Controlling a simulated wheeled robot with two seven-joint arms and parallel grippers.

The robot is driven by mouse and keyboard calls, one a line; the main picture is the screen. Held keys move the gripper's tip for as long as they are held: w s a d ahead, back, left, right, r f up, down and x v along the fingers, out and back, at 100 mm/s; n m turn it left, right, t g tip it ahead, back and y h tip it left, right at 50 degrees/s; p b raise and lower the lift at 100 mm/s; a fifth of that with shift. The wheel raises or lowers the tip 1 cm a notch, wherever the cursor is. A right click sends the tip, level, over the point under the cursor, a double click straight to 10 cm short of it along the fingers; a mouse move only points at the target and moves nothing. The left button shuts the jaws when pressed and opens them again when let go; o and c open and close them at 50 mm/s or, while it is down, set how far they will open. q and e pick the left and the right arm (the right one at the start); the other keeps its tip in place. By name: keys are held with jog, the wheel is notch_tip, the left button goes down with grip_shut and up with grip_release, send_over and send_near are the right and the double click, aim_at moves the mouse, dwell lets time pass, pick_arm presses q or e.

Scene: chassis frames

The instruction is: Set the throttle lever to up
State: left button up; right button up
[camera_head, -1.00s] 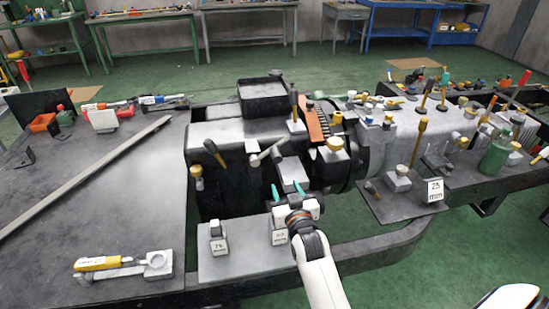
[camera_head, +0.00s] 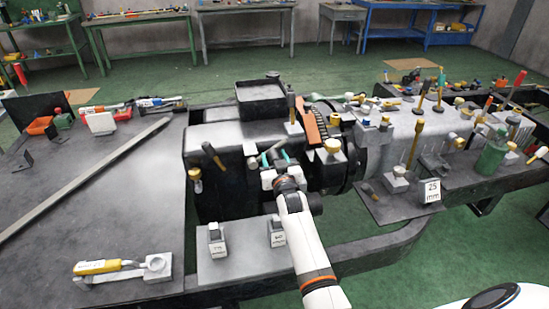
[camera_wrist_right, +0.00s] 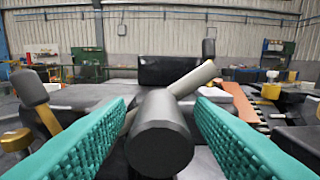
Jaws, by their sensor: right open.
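A grey lever (camera_head: 268,152) with a light slanted bar sits on the front of the dark machine; no readable label names it the throttle lever. In the right wrist view its dark round end (camera_wrist_right: 160,132) faces the camera, with the light bar (camera_wrist_right: 188,82) slanting up to the right behind it. My right gripper (camera_head: 276,158) is open at this lever, its teal fingers on either side of the dark end. Gaps show between end and fingers, so it does not look gripped. My left gripper is not in view.
A dark-handled lever (camera_head: 213,155) stands to the left, also seen in the right wrist view (camera_wrist_right: 35,100). A brass-knobbed block (camera_head: 332,150) and an orange bar (camera_head: 310,126) stand close on the right. Two small labelled blocks sit on the front plate (camera_head: 245,255).

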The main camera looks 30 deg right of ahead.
jog(key=shift+w, duration=0.15)
grip_shut()
dwell(0.4)
